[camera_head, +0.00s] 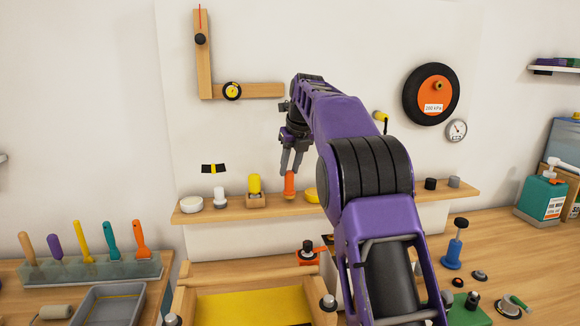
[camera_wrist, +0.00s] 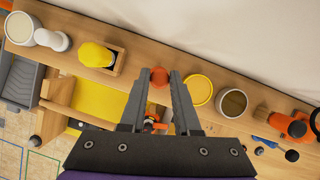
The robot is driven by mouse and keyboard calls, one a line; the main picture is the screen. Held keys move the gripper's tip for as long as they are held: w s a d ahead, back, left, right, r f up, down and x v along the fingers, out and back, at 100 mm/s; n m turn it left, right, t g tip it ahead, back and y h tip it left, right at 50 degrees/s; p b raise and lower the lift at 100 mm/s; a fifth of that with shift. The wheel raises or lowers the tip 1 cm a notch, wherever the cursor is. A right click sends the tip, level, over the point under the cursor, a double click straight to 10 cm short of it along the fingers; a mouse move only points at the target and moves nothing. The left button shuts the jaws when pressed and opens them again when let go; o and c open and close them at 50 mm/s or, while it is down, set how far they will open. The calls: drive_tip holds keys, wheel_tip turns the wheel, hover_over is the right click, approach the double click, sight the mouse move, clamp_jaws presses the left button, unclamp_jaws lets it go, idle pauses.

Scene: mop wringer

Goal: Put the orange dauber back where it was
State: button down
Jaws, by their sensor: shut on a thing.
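The orange dauber (camera_head: 290,185) is upright at the wall shelf (camera_head: 400,197), between the yellow dauber (camera_head: 254,183) in its wooden block and a round yellow item (camera_head: 311,195). My gripper (camera_head: 291,167) points down from above and is shut on the orange dauber's upper part. In the wrist view, the dauber's orange end (camera_wrist: 159,77) shows between the fingertips (camera_wrist: 159,84). Its base is at shelf level, but I cannot tell whether it touches the shelf. My arm hides part of the shelf in the head view.
A white dauber (camera_head: 220,197) and white jar (camera_head: 190,204) stand left on the shelf. A brown-filled cup (camera_wrist: 232,102) is right of the yellow item in the wrist view. A yellow-bedded wooden frame (camera_head: 250,308) is below.

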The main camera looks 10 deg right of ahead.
drive_tip(key=shift+f+b, duration=0.3)
drive_tip(key=shift+f, duration=0.3)
drive_tip(key=c, duration=0.6)
unclamp_jaws()
drive_tip(key=shift+o, duration=0.2)
